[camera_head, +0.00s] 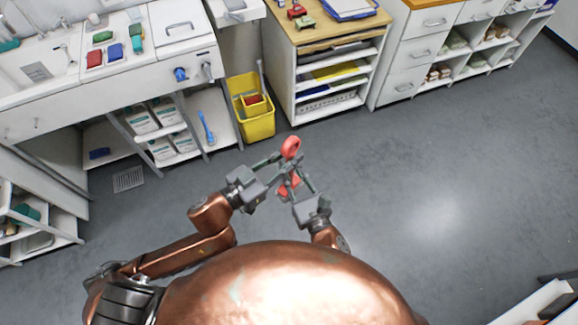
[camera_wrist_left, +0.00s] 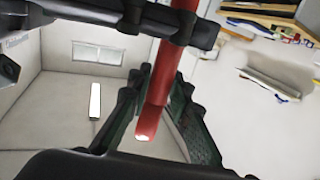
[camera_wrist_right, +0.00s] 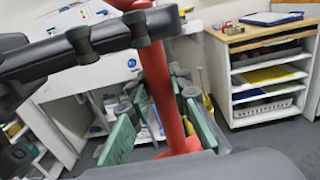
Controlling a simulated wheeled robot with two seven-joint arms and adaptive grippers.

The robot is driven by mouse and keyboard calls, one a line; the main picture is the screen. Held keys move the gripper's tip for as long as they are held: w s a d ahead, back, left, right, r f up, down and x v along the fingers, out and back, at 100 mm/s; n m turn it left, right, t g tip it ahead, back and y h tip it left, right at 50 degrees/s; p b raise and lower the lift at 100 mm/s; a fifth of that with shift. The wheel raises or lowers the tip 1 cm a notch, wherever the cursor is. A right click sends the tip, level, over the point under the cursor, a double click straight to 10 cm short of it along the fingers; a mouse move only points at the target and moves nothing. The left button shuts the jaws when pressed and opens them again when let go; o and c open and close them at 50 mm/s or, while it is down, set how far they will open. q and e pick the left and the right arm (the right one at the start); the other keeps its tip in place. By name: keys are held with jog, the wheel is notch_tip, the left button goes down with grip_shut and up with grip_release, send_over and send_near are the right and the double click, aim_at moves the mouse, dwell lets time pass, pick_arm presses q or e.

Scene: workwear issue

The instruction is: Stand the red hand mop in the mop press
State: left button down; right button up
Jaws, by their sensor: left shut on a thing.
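The red hand mop (camera_head: 291,148) is held up in front of my body, with a round red end at the top and more red lower down between my grippers. My left gripper (camera_head: 277,160) is shut on it; the red handle (camera_wrist_left: 160,85) runs between its fingers in the left wrist view. My right gripper (camera_head: 301,178) has its fingers apart on either side of the red shaft (camera_wrist_right: 163,90), with gaps visible in the right wrist view. The yellow bucket (camera_head: 259,128), apparently the mop press, stands on the floor beyond, with a yellow insert and something red inside.
The bucket stands between a sink counter (camera_head: 130,75) with open lower shelves and a wooden-topped shelf unit (camera_head: 330,45). White drawers (camera_head: 410,55) stand further right. A floor grate (camera_head: 128,179) lies at left. The grey floor (camera_head: 430,160) at right is clear.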

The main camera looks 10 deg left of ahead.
pick_arm(q)
jog(key=shift+r, duration=0.1)
dwell(0.3)
jog(key=c, duration=1.7)
grip_release()
jog(key=shift+v, duration=3.7)
